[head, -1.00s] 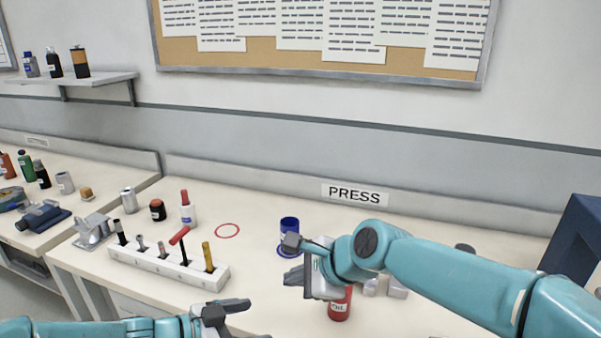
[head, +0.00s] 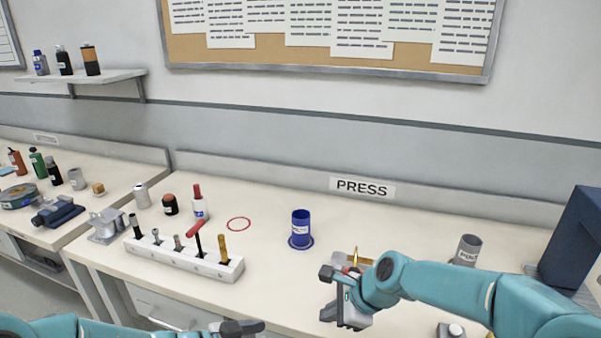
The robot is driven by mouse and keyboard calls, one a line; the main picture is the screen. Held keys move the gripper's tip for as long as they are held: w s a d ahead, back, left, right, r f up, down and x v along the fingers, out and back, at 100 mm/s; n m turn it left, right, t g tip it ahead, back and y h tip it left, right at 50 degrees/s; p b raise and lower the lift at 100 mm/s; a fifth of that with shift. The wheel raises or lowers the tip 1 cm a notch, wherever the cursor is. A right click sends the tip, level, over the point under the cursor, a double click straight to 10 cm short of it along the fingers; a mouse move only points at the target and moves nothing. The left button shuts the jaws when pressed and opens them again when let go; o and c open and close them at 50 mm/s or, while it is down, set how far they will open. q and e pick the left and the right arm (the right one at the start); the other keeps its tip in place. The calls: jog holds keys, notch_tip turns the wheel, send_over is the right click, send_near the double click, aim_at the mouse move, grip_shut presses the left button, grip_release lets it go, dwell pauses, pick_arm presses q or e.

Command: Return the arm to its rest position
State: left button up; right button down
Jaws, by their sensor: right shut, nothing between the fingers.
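My right arm (head: 460,287) is teal and reaches in from the right edge over the PRESS bench. Its grey gripper (head: 328,293) is shut and empty, low over the front part of the bench. My left gripper (head: 252,327) shows at the bottom edge, partly cut off, so its jaw state is unclear. A blue cup (head: 301,226) stands upright on a blue ring behind the right gripper, apart from it. A gold-coloured item (head: 356,258) shows just behind the right gripper, partly hidden by it.
A white rack (head: 185,258) holding several tools stands left on the bench. An empty red ring (head: 238,224) marks clear bench. A grey cup (head: 467,250) stands behind my right forearm. A dark blue machine (head: 575,238) stands at the right edge.

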jog(key=s+d+f+g+h, duration=0.1)
jog(key=s+d+f, duration=0.15)
jog(key=f, duration=0.45)
jog(key=s+d+f+g, duration=0.2)
jog(key=s+f, duration=0.2)
jog(key=f, duration=0.3)
pick_arm(q)
jog(key=s+f+n+g+y+p, duration=0.1)
jog(key=s+f+n+y, duration=0.1)
jog(key=s+f+n, duration=0.35)
jog(key=s+f+n+y+p, duration=0.1)
jog(key=s+f+n, duration=0.15)
jog(key=f, duration=0.65)
jog(key=s+a+f+n+g+y, duration=0.2)
jog(key=s+f, duration=0.1)
jog(key=s, duration=0.4)
jog(key=s+a+f+n+g+y, duration=0.2)
jog(key=s+f, duration=0.2)
jog(key=s, duration=0.2)
jog(key=shift+s+g, duration=0.4)
pick_arm(e)
jog(key=s+f+n, duration=0.5)
jog(key=s+n, duration=0.3)
jog(key=s, duration=0.1)
jog(key=s+d+f+n+h, duration=0.1)
jog(key=s+f+n, duration=0.5)
jog(key=s+n, duration=0.2)
jog(key=shift+s+d+f, duration=0.2)
jog(key=shift+s+f, duration=0.1)
jog(key=shift+s, duration=0.85)
